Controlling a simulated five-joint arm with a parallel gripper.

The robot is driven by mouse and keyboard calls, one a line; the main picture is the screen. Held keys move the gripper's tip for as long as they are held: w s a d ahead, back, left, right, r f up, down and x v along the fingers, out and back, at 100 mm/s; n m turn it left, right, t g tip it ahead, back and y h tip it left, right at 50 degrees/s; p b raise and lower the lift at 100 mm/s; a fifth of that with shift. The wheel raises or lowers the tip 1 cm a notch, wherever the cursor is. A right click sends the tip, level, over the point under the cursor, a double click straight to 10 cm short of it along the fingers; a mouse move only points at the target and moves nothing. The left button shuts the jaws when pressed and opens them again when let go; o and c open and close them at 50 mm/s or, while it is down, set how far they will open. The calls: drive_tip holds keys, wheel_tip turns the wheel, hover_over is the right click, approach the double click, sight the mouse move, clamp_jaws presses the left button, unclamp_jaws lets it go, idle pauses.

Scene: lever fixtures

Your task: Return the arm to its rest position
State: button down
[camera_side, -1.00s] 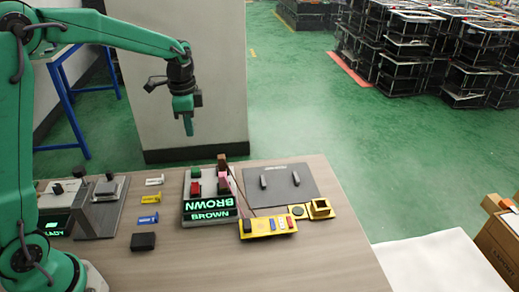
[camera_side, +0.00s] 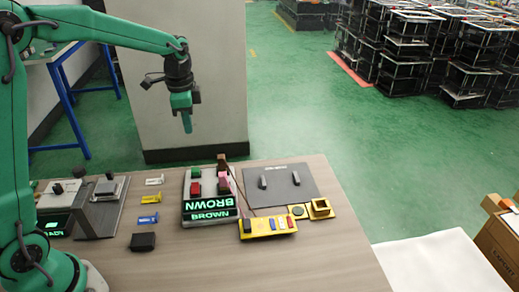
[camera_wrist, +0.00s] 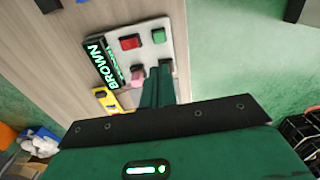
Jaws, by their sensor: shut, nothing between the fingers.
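My gripper (camera_side: 187,124) is green and hangs pointing down, well above the far edge of the wooden table (camera_side: 320,262). Its fingers are together with nothing between them. In the wrist view my gripper (camera_wrist: 158,88) shows as green fingers beyond a dark plate, in front of part of the grey switch panel (camera_wrist: 160,30). That panel (camera_side: 188,214) lies below my gripper in the side view. It has green, red and pink blocks and a lit display reading BROWN.
A yellow fixture (camera_side: 262,234) with small coloured parts lies right of the panel. A dark plate (camera_side: 300,193) with two grey handles is behind it. Coloured tags (camera_side: 149,199) and a black block (camera_side: 143,241) lie left. A pale pillar (camera_side: 180,60) stands behind my arm.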

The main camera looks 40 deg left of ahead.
drive_tip(key=s+d+r+n+t, duration=0.2)
drive_tip(key=s+r+n, duration=0.1)
drive_tip(key=s, duration=0.8)
drive_tip(key=s+d+r+n+t, duration=0.3)
drive_tip(key=s+r+n, duration=0.1)
drive_tip(key=s, duration=0.7)
drive_tip(key=shift+s+d+n, duration=0.15)
drive_tip(key=shift+d+n, duration=0.15)
drive_tip(key=shift+n, duration=0.6)
